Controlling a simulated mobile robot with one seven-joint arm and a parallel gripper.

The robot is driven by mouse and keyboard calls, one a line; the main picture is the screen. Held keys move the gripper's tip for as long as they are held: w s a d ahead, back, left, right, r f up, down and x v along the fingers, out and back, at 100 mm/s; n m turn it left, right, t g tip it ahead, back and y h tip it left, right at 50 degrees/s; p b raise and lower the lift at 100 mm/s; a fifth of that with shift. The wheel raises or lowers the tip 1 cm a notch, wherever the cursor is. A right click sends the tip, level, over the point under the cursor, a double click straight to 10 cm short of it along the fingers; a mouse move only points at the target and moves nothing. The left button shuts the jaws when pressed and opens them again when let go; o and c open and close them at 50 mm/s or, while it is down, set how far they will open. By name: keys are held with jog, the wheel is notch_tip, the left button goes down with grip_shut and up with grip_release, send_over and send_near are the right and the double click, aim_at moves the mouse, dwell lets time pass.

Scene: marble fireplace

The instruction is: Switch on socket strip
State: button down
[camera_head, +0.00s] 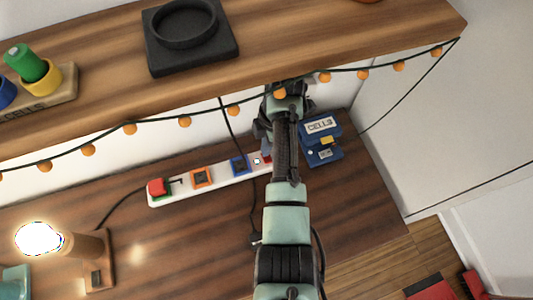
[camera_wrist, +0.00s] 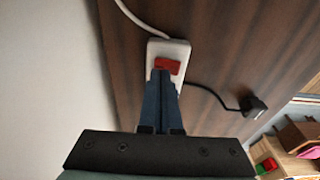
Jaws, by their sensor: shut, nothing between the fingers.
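The white socket strip (camera_head: 221,171) lies on the wooden desktop under the shelf. It has an orange socket (camera_head: 200,177) and a blue socket (camera_head: 239,165), with a red piece (camera_head: 157,187) at its left end. My arm hides its right end. In the wrist view, the white end of the strip (camera_wrist: 157,48) carries a red rocker switch (camera_wrist: 168,65). My gripper (camera_wrist: 161,73) is shut and empty, its blue fingertips over the near edge of the switch. I cannot tell whether they touch it or which way the switch is set.
The shelf (camera_head: 330,45) overhangs the strip, with a string of orange lights (camera_head: 185,122) along its edge. A blue box (camera_head: 320,126) stands right of my arm. A lit lamp (camera_head: 38,239) stands at left. A black plug (camera_wrist: 255,106) lies on the desktop beside the strip.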

notch_tip(320, 180, up, 6)
jog(key=p, duration=0.5)
dwell(0.5)
